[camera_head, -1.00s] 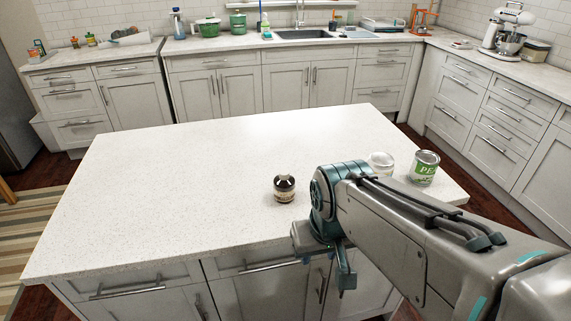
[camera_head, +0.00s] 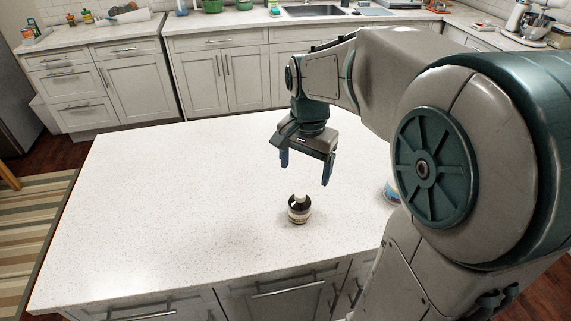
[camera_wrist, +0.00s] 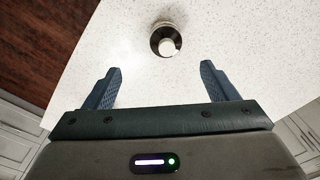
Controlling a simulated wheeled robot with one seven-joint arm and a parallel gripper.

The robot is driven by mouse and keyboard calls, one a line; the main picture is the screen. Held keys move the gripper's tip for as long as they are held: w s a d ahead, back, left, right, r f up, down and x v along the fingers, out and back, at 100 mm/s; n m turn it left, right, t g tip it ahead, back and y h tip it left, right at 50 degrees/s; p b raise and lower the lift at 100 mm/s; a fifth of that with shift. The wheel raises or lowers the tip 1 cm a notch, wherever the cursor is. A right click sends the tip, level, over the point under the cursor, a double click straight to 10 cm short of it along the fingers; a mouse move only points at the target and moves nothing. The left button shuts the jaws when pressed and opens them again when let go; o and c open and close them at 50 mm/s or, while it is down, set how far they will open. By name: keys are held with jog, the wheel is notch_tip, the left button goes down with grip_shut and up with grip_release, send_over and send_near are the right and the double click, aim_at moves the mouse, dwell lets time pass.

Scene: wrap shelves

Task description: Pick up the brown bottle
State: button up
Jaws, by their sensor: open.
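The brown bottle (camera_head: 299,209) is small and dark, with a light label and a whitish cap. It stands upright on the white speckled island counter (camera_head: 180,200), near its front edge. My gripper (camera_head: 306,170) is open and empty, pointing down above and slightly behind the bottle in the head view. In the wrist view the bottle (camera_wrist: 166,40) shows from above, beyond the fingertips and roughly centred between the two blue fingers (camera_wrist: 160,78). The fingers do not touch it.
A can (camera_head: 391,191) on the counter is mostly hidden behind my arm. The counter left of the bottle is clear. Cabinets and a sink (camera_head: 312,12) line the back wall.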

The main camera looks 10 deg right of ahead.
aim_at(300, 194)
jog(key=shift+m, duration=0.6)
jog(key=f, duration=0.4)
jog(key=w+f+p, duration=0.1)
jog(key=f, duration=0.3)
jog(key=f+p, duration=0.1)
jog(key=f, duration=0.4)
jog(key=shift+w+a+f, duration=0.1)
jog(key=shift+w, duration=0.2)
jog(key=c, duration=1.2)
